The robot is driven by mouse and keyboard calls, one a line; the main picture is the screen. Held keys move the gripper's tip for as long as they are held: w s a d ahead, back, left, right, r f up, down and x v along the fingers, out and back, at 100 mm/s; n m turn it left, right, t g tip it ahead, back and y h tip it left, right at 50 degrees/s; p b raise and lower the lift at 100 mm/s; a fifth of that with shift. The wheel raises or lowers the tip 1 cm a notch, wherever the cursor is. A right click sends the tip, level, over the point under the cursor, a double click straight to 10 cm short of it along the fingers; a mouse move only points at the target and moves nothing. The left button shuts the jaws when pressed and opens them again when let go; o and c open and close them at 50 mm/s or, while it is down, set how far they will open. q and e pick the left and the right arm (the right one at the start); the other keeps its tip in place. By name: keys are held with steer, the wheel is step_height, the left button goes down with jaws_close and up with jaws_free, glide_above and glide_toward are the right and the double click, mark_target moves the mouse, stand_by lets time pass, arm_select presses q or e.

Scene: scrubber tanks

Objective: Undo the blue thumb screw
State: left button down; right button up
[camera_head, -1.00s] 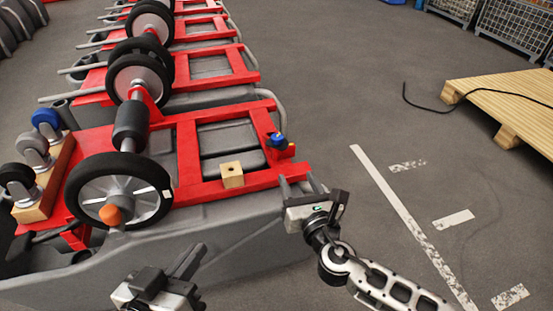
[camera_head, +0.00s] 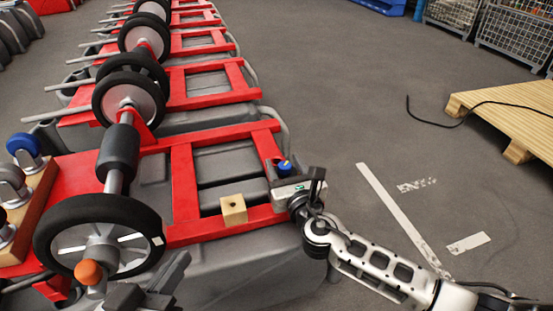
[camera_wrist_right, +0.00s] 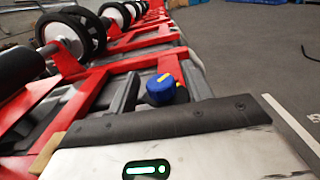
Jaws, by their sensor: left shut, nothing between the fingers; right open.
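The blue thumb screw (camera_head: 285,166) sits at the right end of the nearest red frame (camera_head: 185,190). My left gripper (camera_head: 177,270) is shut and empty, low in the head view, in front of the wheel.
A wooden block (camera_head: 233,210) lies on the red frame's near bar. A large black wheel (camera_head: 60,222) with an orange cap (camera_head: 88,272) stands at left. More red frames line up behind.

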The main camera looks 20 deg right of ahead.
steer(key=shift+w, duration=0.25)
steer(key=c, duration=1)
steer(key=shift+n+y, duration=0.3)
